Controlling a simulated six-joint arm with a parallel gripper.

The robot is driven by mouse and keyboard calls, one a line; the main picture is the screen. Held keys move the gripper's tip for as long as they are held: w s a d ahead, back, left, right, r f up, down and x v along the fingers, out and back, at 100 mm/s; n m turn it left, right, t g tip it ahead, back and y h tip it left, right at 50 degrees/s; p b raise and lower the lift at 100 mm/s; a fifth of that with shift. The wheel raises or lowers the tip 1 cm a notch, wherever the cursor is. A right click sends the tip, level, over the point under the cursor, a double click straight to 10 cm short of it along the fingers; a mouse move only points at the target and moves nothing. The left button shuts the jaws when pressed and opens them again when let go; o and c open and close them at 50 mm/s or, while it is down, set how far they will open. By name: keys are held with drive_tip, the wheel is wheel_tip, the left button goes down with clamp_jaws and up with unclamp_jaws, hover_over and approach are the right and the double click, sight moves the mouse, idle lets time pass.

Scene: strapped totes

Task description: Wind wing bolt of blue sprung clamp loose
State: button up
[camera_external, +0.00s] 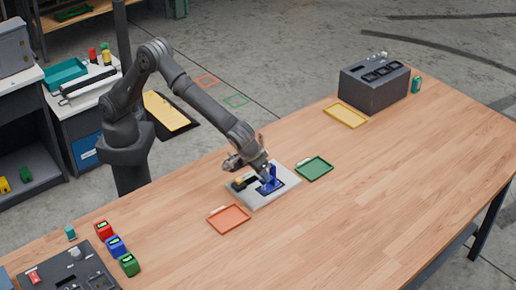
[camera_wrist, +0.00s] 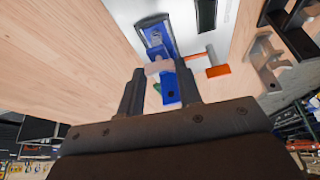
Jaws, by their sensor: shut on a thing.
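The blue sprung clamp (camera_external: 270,181) stands on a pale grey plate (camera_external: 262,200) in the middle of the wooden table. In the wrist view the blue clamp (camera_wrist: 153,34) runs up from between the fingers, with a dark slot in its far end. The pale pinkish wing bolt (camera_wrist: 159,68) lies across the blue body between the fingertips. My gripper (camera_wrist: 159,73) is shut on the wing bolt, one finger at each side. In the external view my gripper (camera_external: 265,172) points down at the clamp and hides part of it. The bolt's thread is hidden.
An orange tray (camera_external: 229,220) lies in front of the plate, a green tray (camera_external: 314,169) to its right, and a yellow tray (camera_external: 346,116) farther back. A dark box (camera_external: 374,85) stands at the far end. An orange-tipped piece (camera_wrist: 217,70) is close beside the right finger.

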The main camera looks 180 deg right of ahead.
drive_tip(key=shift+n, duration=0.6)
drive_tip(key=shift+h, duration=0.3)
drive_tip(key=o, duration=0.7)
drive_tip(key=shift+w, duration=0.1)
drive_tip(key=v, duration=1.7)
drive_tip(key=shift+w+d+r, duration=0.1)
drive_tip(key=shift+w, duration=0.2)
